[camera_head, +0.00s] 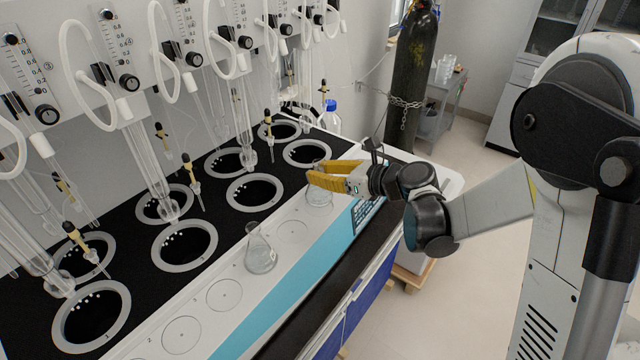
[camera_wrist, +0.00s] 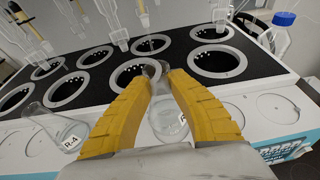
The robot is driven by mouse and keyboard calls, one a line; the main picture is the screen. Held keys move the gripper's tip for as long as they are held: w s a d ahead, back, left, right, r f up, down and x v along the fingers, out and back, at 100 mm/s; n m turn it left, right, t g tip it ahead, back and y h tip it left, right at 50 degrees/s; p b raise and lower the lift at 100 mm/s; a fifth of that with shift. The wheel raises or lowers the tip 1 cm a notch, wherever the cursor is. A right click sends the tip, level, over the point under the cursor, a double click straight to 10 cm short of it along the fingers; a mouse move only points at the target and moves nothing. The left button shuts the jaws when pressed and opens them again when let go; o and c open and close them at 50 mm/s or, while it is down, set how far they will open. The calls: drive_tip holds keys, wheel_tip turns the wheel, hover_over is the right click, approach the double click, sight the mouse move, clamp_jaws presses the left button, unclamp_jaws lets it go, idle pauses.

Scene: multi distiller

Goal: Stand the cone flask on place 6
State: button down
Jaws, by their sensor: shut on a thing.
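My gripper (camera_head: 333,176) has yellow fingers and is shut on a clear cone flask (camera_head: 319,196). In the wrist view the held flask (camera_wrist: 168,122) is upright between the fingers, its label partly hidden. It is over the white strip (camera_head: 205,265) with the marked round places; I cannot tell whether its base touches the strip. Place numbers are too small to read surely, so place 6 is not clearly identified. A second cone flask (camera_head: 261,252) stands on the strip, labelled R-4 in the wrist view (camera_wrist: 62,130). An empty place (camera_head: 293,232) lies between the two flasks.
Black heater wells (camera_head: 185,245) line the bench behind the strip, with hanging glass tubes and yellow-tipped probes (camera_head: 192,180) above. A blue-capped bottle (camera_wrist: 278,38) stands behind at right. Empty places (camera_wrist: 278,107) lie right of the held flask.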

drive_tip(key=shift+f+b, duration=0.4)
drive_tip(key=shift+f, duration=1.05)
drive_tip(key=shift+f, duration=0.1)
drive_tip(key=c, duration=1.3)
unclamp_jaws()
drive_tip(key=shift+c, duration=0.2)
